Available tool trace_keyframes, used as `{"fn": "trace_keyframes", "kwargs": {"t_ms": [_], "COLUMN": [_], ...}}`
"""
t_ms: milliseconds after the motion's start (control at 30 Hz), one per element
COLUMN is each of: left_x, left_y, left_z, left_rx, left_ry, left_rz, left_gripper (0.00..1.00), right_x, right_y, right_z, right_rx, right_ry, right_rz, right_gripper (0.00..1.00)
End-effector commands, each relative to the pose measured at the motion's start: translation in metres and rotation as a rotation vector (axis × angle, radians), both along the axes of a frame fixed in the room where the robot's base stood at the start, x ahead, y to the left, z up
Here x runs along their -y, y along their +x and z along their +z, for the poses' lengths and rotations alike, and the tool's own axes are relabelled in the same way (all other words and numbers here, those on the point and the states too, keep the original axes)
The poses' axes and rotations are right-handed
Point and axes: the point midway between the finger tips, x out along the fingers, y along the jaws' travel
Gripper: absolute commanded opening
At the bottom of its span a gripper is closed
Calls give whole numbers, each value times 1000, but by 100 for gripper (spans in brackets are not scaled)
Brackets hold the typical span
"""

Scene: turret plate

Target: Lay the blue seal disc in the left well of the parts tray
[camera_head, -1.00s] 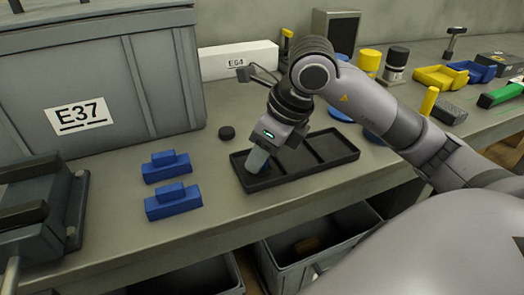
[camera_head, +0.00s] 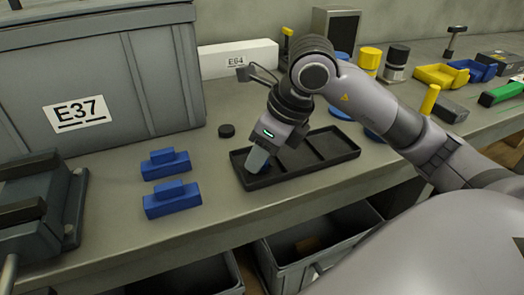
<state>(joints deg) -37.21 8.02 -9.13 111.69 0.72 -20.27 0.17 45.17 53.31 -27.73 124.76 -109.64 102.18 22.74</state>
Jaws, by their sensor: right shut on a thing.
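The dark parts tray (camera_head: 335,148) lies on the bench in the middle of the view, with its wells side by side. My right gripper (camera_head: 257,163) points down into the left well, with its fingertips low near the well floor. It is shut on the blue seal disc, of which only a trace of blue (camera_head: 262,169) shows beside the fingers. The rest of the disc is hidden by the fingers, and I cannot tell whether it touches the floor. The other wells look empty. My left gripper is out of view.
Two blue stepped blocks (camera_head: 172,199) and a small black disc (camera_head: 226,131) lie left of the tray. A grey crate (camera_head: 150,90) marked E37 stands behind them. More blue round parts (camera_head: 340,112) lie behind my arm. Open bins (camera_head: 290,262) stand below the bench edge.

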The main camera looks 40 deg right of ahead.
Motion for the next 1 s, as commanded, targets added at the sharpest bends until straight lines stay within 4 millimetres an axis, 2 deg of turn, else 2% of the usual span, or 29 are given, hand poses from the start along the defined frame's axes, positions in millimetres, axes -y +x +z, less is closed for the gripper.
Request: {"fn": "trace_keyframes", "kwargs": {"t_ms": [200,233,300,633,800,1000], "left_x": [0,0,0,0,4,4], "left_y": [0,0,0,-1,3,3], "left_z": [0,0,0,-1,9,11], "left_rx": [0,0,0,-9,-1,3], "left_ry": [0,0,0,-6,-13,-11], "left_rz": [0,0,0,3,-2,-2], "left_gripper": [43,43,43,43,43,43], "right_x": [0,0,0,0,5,11], "right_y": [0,0,0,0,-9,-19], "right_z": [0,0,0,-1,27,56], "right_rx": [0,0,0,-2,5,5], "right_ry": [0,0,0,0,-1,0], "right_rz": [0,0,0,0,-2,-2], "right_gripper": [10,48,68,68,68,68]}}
